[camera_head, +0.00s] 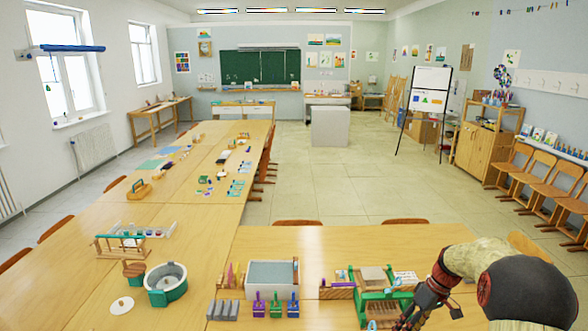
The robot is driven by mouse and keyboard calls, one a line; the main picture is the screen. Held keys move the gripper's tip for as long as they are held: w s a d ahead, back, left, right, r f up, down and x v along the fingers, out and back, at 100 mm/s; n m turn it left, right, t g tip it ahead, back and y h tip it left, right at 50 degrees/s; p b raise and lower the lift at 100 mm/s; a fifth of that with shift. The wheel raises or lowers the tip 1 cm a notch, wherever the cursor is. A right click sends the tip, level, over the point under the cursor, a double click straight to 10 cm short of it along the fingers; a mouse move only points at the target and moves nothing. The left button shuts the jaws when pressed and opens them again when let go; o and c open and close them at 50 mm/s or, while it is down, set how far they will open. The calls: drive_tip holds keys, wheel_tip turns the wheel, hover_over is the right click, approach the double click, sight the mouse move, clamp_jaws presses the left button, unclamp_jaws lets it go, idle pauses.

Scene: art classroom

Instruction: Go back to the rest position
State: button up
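My gripper (428,309) is dark and hangs low at the right, over the front table (225,265). It is just right of a green-framed wooden rack (375,300) and partly overlaps it in the picture. I cannot tell whether they touch. The fingers are small and dark against the table, so their opening is unclear. I see nothing clearly held. My arm comes in from the lower right corner.
The table holds a grey tray (272,273), purple, green and blue scoop-like items (276,305), grey blocks (223,310) and a teal-and-white pot (166,284). Chairs (407,221) stand behind the table. A long table (215,165) extends away. Open floor lies beyond.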

drive_tip(key=s+a+r+m+t+h+b, duration=0.1)
drive_tip(key=s+a+r, duration=0.4)
drive_tip(key=s, duration=0.5)
drive_tip(key=s+a+r+m+t+h+b, duration=0.1)
drive_tip(key=s+a+r, duration=0.4)
drive_tip(key=s, duration=0.6)
drive_tip(key=s+a+r+m+t+h+b, duration=0.2)
drive_tip(key=s+r, duration=0.5)
drive_tip(key=s, duration=0.4)
drive_tip(key=shift+s+a+r+m+t+b, duration=0.25)
drive_tip(key=shift+a+m+t+b, duration=0.35)
drive_tip(key=shift+a+t, duration=0.85)
